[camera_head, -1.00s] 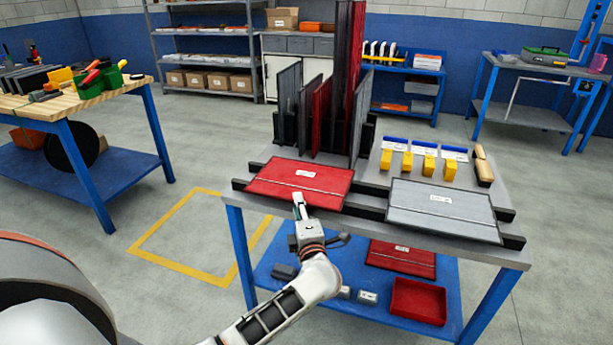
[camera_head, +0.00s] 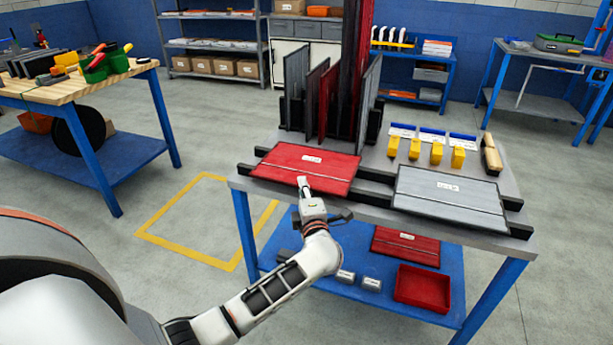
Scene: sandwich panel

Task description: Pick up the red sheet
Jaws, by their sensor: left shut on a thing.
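The red sheet (camera_head: 316,162) lies flat in a black holder on the table top, with a white label near its back edge. A grey sheet (camera_head: 445,191) lies in a like holder to its right. My left gripper (camera_head: 304,183) is at the front edge of the red sheet, shut on that edge; the fingertips are small and partly overlap the sheet. I cannot tell whether the sheet is lifted off the holder. My right gripper is not in view.
Upright grey and red panels (camera_head: 330,100) stand in a rack behind the red sheet. Yellow blocks (camera_head: 436,153) and a wooden-handled brush (camera_head: 491,157) lie at the back right. The lower shelf holds a red tray (camera_head: 422,288) and another red sheet (camera_head: 405,246).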

